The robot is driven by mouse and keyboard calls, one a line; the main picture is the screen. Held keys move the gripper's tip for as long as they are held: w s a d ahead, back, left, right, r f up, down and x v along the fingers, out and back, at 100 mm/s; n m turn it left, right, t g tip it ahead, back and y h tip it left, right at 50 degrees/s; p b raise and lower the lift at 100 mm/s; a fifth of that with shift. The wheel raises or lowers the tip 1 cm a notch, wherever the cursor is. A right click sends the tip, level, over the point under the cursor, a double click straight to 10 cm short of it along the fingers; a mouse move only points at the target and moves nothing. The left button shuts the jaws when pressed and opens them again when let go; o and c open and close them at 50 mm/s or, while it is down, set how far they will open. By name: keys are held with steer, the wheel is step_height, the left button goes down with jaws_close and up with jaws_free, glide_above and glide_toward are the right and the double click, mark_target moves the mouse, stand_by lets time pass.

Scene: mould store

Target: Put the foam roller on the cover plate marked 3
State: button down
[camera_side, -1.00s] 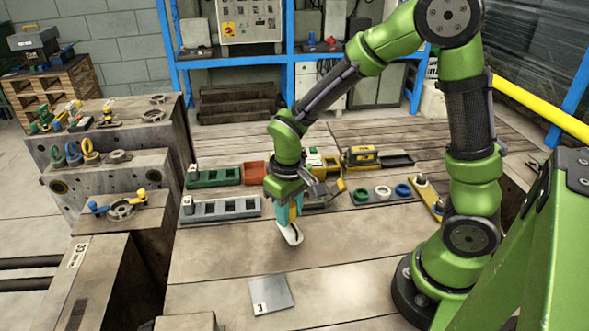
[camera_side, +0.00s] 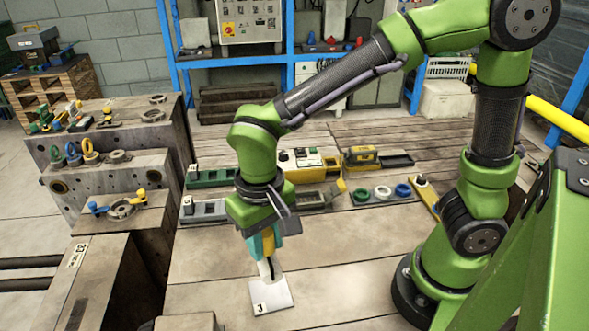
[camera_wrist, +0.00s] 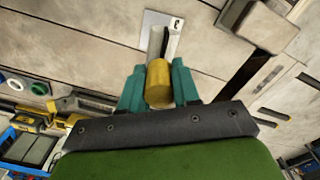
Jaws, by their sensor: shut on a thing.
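The foam roller has a yellow handle, a dark bent frame and a pale roller end (camera_side: 266,270). My gripper (camera_side: 266,247) is shut on the yellow handle (camera_wrist: 159,86), with a teal finger on each side of it in the wrist view. The roller hangs roughly upright, pale end down. The cover plate (camera_side: 274,298) is a flat light square marked 3, lying on the wooden bench. The roller end is over the plate's far part and hides some of it. I cannot tell whether they touch. The plate also shows in the wrist view (camera_wrist: 177,38).
Behind the plate stand a grey slotted tray (camera_side: 203,210), a green tray (camera_side: 212,177) and a yellow block (camera_side: 361,155). Green, white and blue rings (camera_side: 382,192) lie to the right. Stepped blocks (camera_side: 108,177) bound the left. Bench around the plate is clear.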

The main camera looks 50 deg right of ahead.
mark_target(267, 270)
steer(key=shift+f+m, duration=0.2)
steer(key=shift+m, duration=0.6)
step_height(267, 270, down, 8)
steer(key=shift+r, duration=0.15)
steer(key=c, duration=0.8)
jaws_free()
